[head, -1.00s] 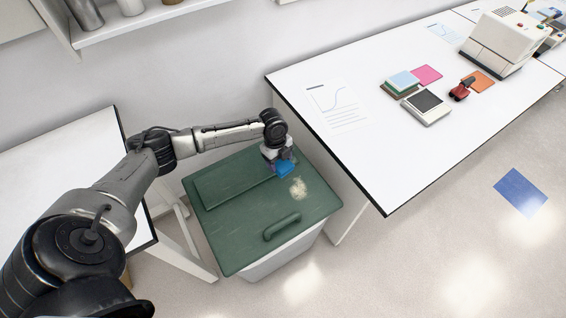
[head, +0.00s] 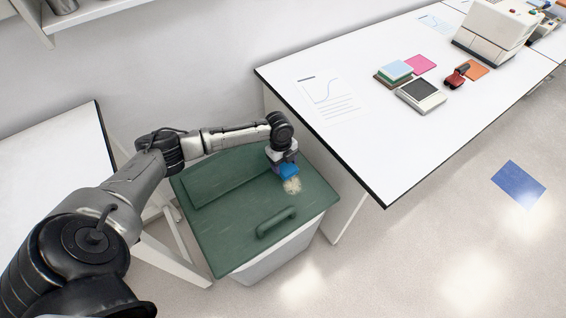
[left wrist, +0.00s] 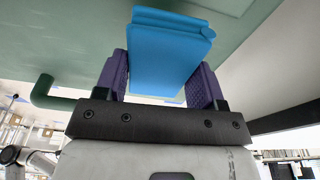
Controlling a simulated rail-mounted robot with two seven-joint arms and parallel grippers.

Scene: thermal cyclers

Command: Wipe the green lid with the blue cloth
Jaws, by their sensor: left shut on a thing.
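The green lid (head: 225,215) covers a white bin between two tables, with a raised handle (head: 277,223) near its front edge. A pale, dusty patch (head: 292,186) lies on the lid's right part. My left gripper (head: 287,166) is over the lid, at the patch's far edge. It is shut on the folded blue cloth (head: 289,172), which also shows between purple fingers in the left wrist view (left wrist: 168,55). The cloth is at or very close to the lid; I cannot tell if it touches. My right gripper is not in view.
A white table (head: 375,160) on the right stands close beside the bin. It holds a scale (head: 421,96), stacked plates (head: 394,72), a red tool (head: 456,75) and a cycler (head: 494,38). Another white table (head: 60,170) is at left. A blue floor mark (head: 519,184) lies on open floor.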

